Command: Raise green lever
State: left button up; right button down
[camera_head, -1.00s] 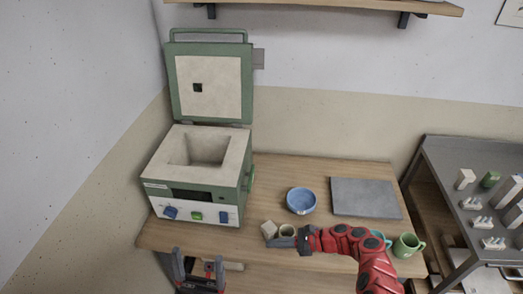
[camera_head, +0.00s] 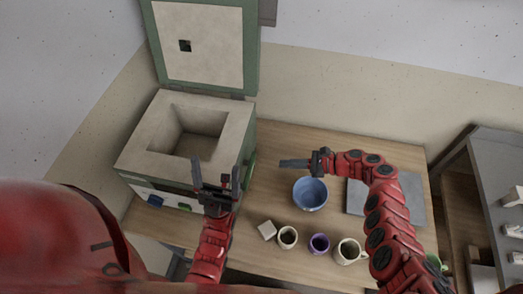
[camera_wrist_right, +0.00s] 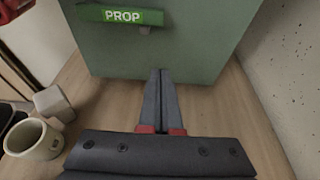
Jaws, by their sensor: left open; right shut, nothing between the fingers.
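The kiln (camera_head: 133,150) stands at the left of the table with its lid (camera_head: 203,45) raised. A green bar marked PROP (camera_wrist_right: 120,15) is on its green side wall, at the top of the right wrist view. My right gripper (camera_head: 282,163) is shut and empty, to the right of the kiln. In the right wrist view its fingertips (camera_wrist_right: 159,72) point at the side wall, below and right of the bar; contact cannot be told. My left gripper (camera_head: 216,172) is open, in front of the kiln's front right part in the head view. A green control (camera_head: 184,207) also shows on the kiln front.
A blue bowl (camera_head: 310,194) and a grey slab (camera_head: 412,200) lie on the table (camera_head: 290,140). A pale block (camera_head: 267,230), a beige mug (camera_head: 288,237), a purple cup (camera_head: 319,243) and a cream mug (camera_head: 348,251) stand in front.

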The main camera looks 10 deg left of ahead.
jog(key=shift+s, duration=0.1)
jog(key=a+p, duration=0.1)
jog(key=a, duration=0.8)
jog(key=shift+a+r, duration=0.1)
jog(key=shift+a, duration=0.15)
jog(key=shift+r+p, duration=0.3)
jog(key=shift+p, duration=0.15)
jog(key=shift+f, duration=0.1)
